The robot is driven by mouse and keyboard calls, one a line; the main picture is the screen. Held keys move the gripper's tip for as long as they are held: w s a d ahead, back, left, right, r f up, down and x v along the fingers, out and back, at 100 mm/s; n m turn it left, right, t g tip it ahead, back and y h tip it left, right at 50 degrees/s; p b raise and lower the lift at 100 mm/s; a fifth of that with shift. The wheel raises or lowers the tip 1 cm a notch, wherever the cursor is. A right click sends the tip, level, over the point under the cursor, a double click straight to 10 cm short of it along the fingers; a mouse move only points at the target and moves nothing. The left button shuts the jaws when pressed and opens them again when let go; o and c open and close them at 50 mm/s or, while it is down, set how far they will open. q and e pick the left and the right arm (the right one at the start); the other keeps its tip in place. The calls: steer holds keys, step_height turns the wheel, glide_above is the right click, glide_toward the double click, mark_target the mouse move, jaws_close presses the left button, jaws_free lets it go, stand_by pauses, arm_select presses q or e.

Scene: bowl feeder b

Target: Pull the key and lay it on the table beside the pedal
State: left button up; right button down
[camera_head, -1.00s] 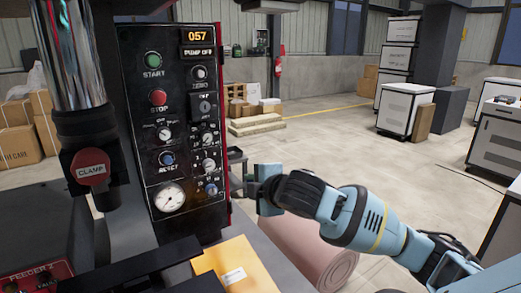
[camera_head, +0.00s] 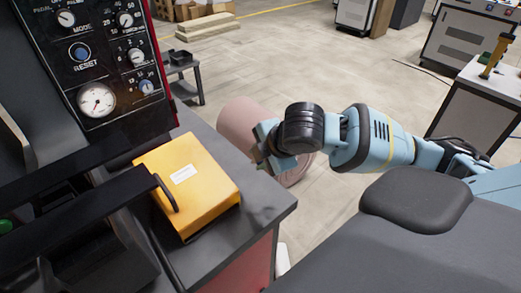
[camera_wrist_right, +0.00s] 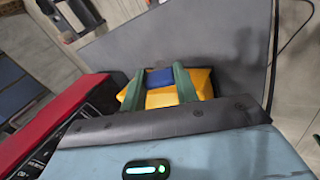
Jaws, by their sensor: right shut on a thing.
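My right gripper (camera_head: 266,142) is at the table's right edge, to the right of the yellow pedal (camera_head: 208,200). In the right wrist view its green fingers (camera_wrist_right: 159,70) are shut on a small blue piece, which I take to be the key (camera_wrist_right: 159,77). In that view the pedal (camera_wrist_right: 203,84) lies behind the fingers. The key cannot be made out in the head view. The pedal is a yellow box with a white label on the dark grey table (camera_head: 258,202). My left gripper is not in view.
The black control panel (camera_head: 118,65) with knobs and a gauge stands behind the pedal. Black bars (camera_head: 105,195) cross the left side near the pedal. Bare tabletop lies right of the pedal. A pinkish roll (camera_head: 240,118) stands on the floor beyond.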

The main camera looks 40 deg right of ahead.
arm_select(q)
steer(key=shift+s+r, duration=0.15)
arm_select(e)
steer(key=shift+r, duration=0.1)
steer(key=shift+r+p, duration=0.2)
steer(key=shift+p, duration=0.4)
steer(key=shift+f, duration=0.75)
step_height(320, 180, down, 2)
steer(key=shift+f+b, duration=0.15)
steer(key=shift+b, duration=0.35)
steer(key=shift+f+b, duration=0.35)
steer(key=shift+f, duration=1.15)
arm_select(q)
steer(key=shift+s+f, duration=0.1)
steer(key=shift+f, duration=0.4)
arm_select(e)
steer(key=shift+f, duration=0.35)
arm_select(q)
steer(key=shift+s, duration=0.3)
arm_select(e)
steer(key=shift+f, duration=0.1)
steer(key=shift+f, duration=0.4)
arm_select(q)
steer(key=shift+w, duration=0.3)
arm_select(e)
steer(key=shift+f, duration=0.25)
